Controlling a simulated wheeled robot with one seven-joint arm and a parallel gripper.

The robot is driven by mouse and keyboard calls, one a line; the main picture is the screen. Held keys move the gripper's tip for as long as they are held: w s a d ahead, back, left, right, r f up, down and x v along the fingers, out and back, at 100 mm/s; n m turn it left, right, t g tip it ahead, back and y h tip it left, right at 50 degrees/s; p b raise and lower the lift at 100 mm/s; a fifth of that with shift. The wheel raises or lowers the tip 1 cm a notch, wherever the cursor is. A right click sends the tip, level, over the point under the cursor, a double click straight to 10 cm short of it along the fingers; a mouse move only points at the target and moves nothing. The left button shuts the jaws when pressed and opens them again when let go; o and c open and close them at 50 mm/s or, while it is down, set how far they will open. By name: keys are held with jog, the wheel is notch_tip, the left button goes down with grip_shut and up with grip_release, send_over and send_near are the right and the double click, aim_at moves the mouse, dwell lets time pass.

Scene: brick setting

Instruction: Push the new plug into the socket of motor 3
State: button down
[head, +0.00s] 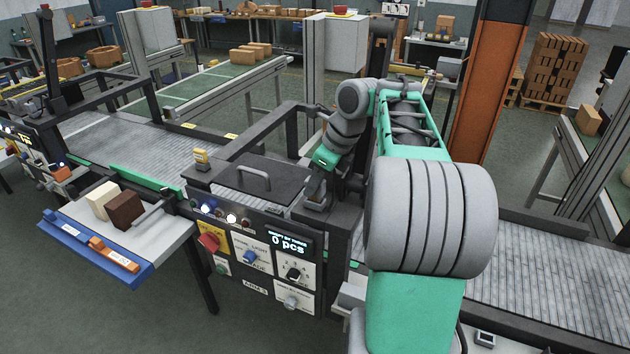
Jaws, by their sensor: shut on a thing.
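My gripper (318,190) is at the far end of my green and grey arm, low beside the right end of the dark machine cover. It points down and is small and dark here. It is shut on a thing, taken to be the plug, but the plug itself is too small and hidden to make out. A dark grey housing (332,222) stands right under and beside the gripper. I cannot tell whether it is motor 3. No socket can be made out, nor whether the plug touches one.
A control panel (262,258) with knobs and a "0 pcs" display faces front. A dark cover with a handle (254,180) lies left of my gripper. Roller conveyors (560,285) run left and right. A side table (170,240) holds two blocks. An orange-brown pillar (490,90) stands behind right.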

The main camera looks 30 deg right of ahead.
jog(key=shift+f, duration=0.8)
jog(key=c, duration=1.1)
grip_release()
jog(key=shift+o, duration=0.3)
jog(key=o, duration=0.4)
jog(key=shift+c, duration=0.2)
notch_tip(320, 180, up, 2)
jog(key=p, duration=0.2)
jog(key=shift+r+p, duration=0.2)
jog(key=shift+p, duration=0.2)
jog(key=shift+r, duration=1.8)
